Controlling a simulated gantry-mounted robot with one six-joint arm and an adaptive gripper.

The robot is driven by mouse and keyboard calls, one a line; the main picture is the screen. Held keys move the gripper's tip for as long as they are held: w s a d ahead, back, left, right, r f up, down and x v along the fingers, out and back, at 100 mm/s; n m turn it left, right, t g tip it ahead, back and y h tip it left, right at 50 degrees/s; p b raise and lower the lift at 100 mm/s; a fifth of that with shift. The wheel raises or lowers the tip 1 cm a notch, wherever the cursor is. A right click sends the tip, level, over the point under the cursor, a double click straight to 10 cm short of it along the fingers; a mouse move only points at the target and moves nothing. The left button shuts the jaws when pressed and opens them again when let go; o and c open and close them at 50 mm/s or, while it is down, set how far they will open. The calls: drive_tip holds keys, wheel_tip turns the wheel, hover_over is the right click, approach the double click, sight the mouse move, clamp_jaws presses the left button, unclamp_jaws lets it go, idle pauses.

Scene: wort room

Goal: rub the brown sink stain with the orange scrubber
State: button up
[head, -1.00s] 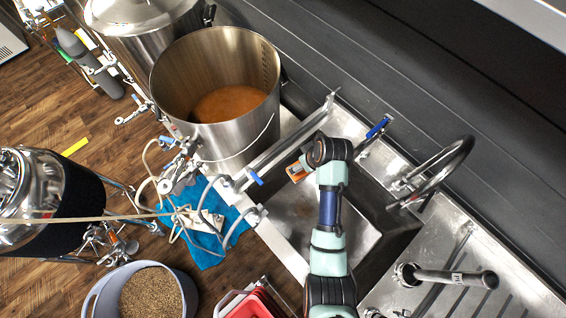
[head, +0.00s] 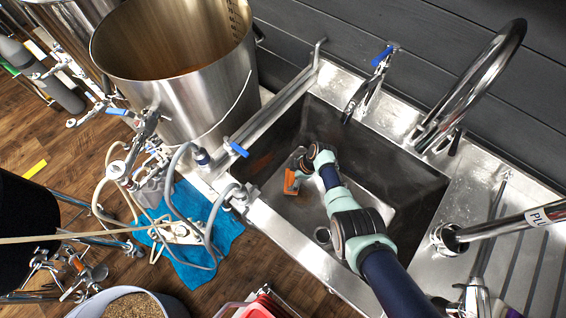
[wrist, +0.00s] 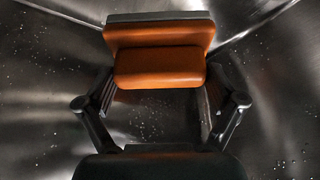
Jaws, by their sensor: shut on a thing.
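The orange scrubber (head: 291,181) is inside the steel sink (head: 402,204), near its left wall. My gripper (head: 298,168) is shut on the scrubber and reaches down into the basin. In the wrist view the scrubber (wrist: 160,66) sits across the fingertips of my gripper (wrist: 160,92), with the sink's steel close behind it. A brownish-orange patch (head: 262,163) shows on the sink's left wall beside the scrubber; I cannot tell whether it is the stain or a reflection. Whether the scrubber touches the steel is unclear.
A small blue-handled tap (head: 368,85) and a tall curved faucet (head: 480,85) stand along the sink's back edge. A large steel kettle (head: 185,75) stands at the left. Pipes with blue valve handles run along the sink's left rim.

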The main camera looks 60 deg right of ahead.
drive_tip(key=shift+f+b, duration=2.7)
drive_tip(key=shift+f, duration=0.25)
drive_tip(key=shift+f+b, duration=1.05)
drive_tip(key=shift+b, duration=0.05)
drive_tip(key=shift+r, duration=0.1)
drive_tip(key=shift+s+r+p, duration=0.1)
drive_tip(key=shift+s+p, duration=0.1)
drive_tip(key=shift+p, duration=0.1)
drive_tip(key=shift+s+a+r+p, duration=0.1)
drive_tip(key=shift+s+a+p, duration=0.1)
drive_tip(key=shift+s+p, duration=0.4)
drive_tip(key=shift+s+a+p, duration=0.2)
drive_tip(key=shift+s+p, duration=0.15)
drive_tip(key=shift+s, duration=0.3)
drive_tip(key=shift+s+a+f+p, duration=0.1)
drive_tip(key=shift+s+a+p, duration=0.2)
drive_tip(key=shift+s, duration=0.5)
drive_tip(key=shift+s+a+f+p, duration=0.1)
drive_tip(key=shift+s+p, duration=0.25)
drive_tip(key=shift+s, duration=0.5)
drive_tip(key=shift+s+a+f+p, duration=0.1)
drive_tip(key=shift+s+a+p, duration=0.2)
drive_tip(key=shift+s, duration=0.5)
drive_tip(key=shift+s+a+p, duration=0.25)
drive_tip(key=shift+s+p, duration=0.2)
drive_tip(key=shift+s, duration=0.55)
drive_tip(key=shift+s+a+p, duration=0.2)
drive_tip(key=shift+s+p, duration=0.25)
drive_tip(key=shift+s, duration=0.55)
